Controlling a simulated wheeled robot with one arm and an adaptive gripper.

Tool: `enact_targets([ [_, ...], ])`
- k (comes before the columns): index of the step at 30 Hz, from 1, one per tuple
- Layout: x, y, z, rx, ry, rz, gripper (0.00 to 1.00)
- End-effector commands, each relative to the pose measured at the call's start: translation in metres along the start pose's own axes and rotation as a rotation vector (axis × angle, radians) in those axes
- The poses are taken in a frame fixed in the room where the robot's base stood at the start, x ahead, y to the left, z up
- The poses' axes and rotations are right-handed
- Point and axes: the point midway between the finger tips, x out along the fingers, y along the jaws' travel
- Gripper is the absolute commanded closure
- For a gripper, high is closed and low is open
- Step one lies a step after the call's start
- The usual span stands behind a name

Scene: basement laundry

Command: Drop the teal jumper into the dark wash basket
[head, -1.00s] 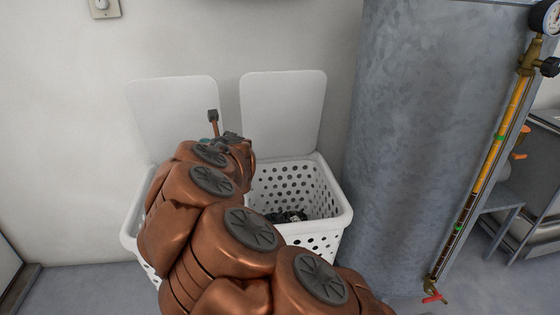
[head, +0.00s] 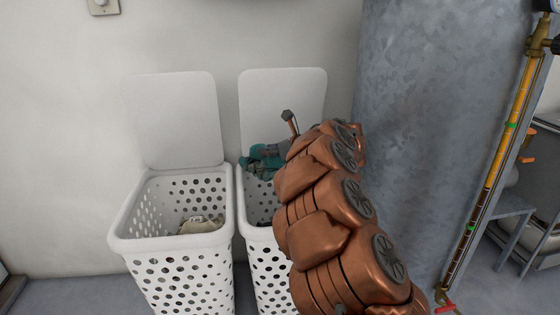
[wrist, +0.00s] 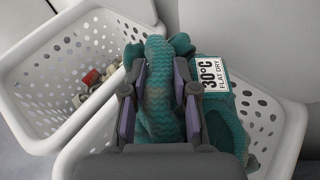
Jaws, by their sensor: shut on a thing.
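The teal jumper (head: 262,163) hangs from my gripper (head: 272,152), over the right-hand white basket (head: 262,235). In the wrist view my gripper (wrist: 158,98) is shut on a bunched fold of the jumper (wrist: 160,75), with the two jaws on either side. The right basket's rim (wrist: 283,140) shows beneath and around the jumper. My arm and the jumper hide most of its inside, so its contents are mostly unseen now.
The left white basket (head: 123,237) stands close beside the right one, holding a pale cream cloth (head: 200,225) and, in the wrist view, some reddish bits (wrist: 92,76). Both lids stand open against the wall. A grey metal cylinder (head: 420,130) and a yellow pipe (head: 502,140) stand at the right.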

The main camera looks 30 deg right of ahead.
Motion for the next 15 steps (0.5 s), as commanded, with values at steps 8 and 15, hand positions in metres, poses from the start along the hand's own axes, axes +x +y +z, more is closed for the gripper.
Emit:
enact_targets([
  [8, -0.021, -0.018, -0.017, -0.010, 0.011, 0.027, 1.00],
  [15, -0.018, -0.018, -0.026, -0.010, 0.012, 0.030, 1.00],
])
